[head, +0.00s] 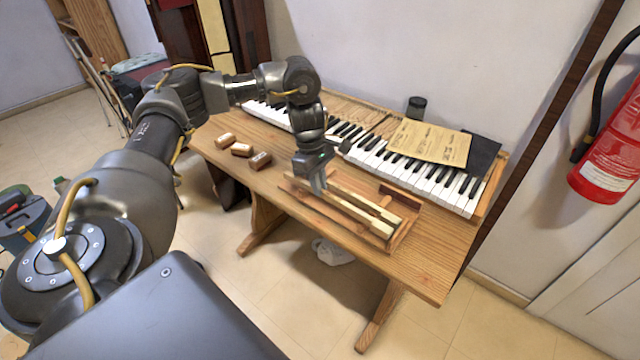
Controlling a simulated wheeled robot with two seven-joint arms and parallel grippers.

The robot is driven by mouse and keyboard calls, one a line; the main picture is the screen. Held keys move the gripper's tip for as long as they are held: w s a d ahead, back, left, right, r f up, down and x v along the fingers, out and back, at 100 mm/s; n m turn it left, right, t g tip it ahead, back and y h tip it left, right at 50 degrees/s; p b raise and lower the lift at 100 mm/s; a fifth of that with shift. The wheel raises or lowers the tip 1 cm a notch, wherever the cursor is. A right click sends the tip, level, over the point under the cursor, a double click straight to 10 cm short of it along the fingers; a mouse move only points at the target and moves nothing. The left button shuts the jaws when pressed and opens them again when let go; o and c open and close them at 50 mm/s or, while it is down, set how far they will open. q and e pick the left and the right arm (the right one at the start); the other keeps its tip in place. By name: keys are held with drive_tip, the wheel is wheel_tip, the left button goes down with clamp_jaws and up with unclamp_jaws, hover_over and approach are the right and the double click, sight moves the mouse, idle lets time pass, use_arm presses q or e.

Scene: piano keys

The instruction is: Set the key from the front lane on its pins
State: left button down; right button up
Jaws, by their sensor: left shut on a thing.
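A wooden tray (398,238) with long lanes lies near the front edge of the table. A long pale key (358,214) lies along its front side, and another long wooden piece (365,200) lies behind it. My left gripper (318,190) points down at the left end of the tray and is shut on the front key near its left end. The fingers hide that end, and I cannot tell whether the key is clear of the tray floor. The piano keyboard (430,180) runs along the back of the table, with a narrow dark gap (379,126) in its wooden part. Pins are too small to see. My right gripper is out of view.
Several small brown blocks (241,150) lie on the table (440,262) left of the gripper. A paper sheet (430,143) and a dark folder (484,152) lie over the keyboard. A dark jar (416,107) stands behind it. Bare table lies right of the tray.

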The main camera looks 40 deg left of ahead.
use_arm(q)
drive_tip(key=shift+p, duration=0.35)
idle(0.4)
drive_tip(key=shift+f+b, duration=0.3)
drive_tip(key=shift+f, duration=0.15)
idle(0.6)
drive_tip(key=c, duration=1.8)
unclamp_jaws()
drive_tip(key=shift+r, duration=0.15)
drive_tip(key=shift+r+p, duration=1)
drive_tip(key=shift+p, duration=0.2)
